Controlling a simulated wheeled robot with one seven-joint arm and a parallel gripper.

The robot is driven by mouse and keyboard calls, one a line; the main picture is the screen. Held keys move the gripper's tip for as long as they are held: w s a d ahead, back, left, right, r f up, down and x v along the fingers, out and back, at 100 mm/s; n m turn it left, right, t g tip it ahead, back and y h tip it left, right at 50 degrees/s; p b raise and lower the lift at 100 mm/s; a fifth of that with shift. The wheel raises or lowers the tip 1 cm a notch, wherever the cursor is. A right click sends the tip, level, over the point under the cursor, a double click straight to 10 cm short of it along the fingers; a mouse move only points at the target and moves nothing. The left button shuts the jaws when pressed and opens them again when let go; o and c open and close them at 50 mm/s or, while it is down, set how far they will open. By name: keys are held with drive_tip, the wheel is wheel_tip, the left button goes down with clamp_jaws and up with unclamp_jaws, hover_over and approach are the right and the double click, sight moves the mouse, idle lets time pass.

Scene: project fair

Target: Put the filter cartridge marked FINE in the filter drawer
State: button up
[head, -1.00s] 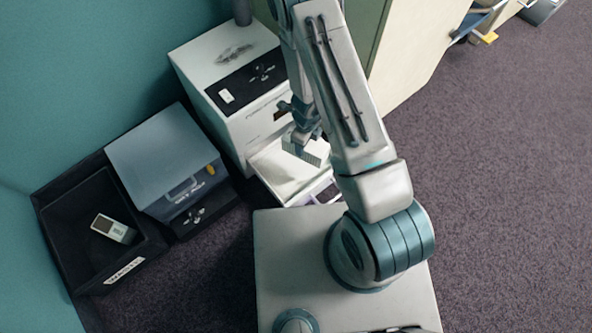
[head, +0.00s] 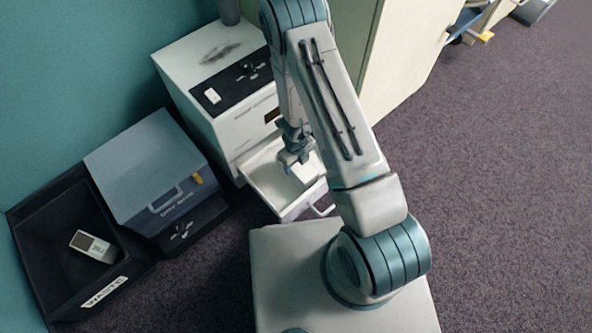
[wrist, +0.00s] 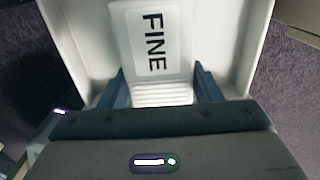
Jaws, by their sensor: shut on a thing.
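The white filter cartridge marked FINE (wrist: 153,45) is between the fingers of my gripper (wrist: 163,90), label facing the wrist camera and ribbed part between the fingers. In the head view, my gripper (head: 295,160) is shut on the cartridge (head: 304,173), over the open filter drawer (head: 262,187) of the white machine (head: 205,75). In the wrist view, the drawer's pale walls (wrist: 252,45) stand on both sides of the cartridge. I cannot tell whether the cartridge touches the drawer floor. My arm hides the drawer's right part.
A black bin marked WASTE (head: 104,292) holds another cartridge (head: 93,246) at the left. A blue-grey box with a handle (head: 140,165) stands between the bin and the machine. A pale cabinet (head: 400,60) stands behind my arm. Carpet at the right is clear.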

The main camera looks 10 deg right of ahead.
drive_tip(key=shift+f+b, duration=1.2)
drive_tip(key=shift+f, duration=0.55)
drive_tip(key=shift+f, duration=0.1)
drive_tip(key=o, duration=1.1)
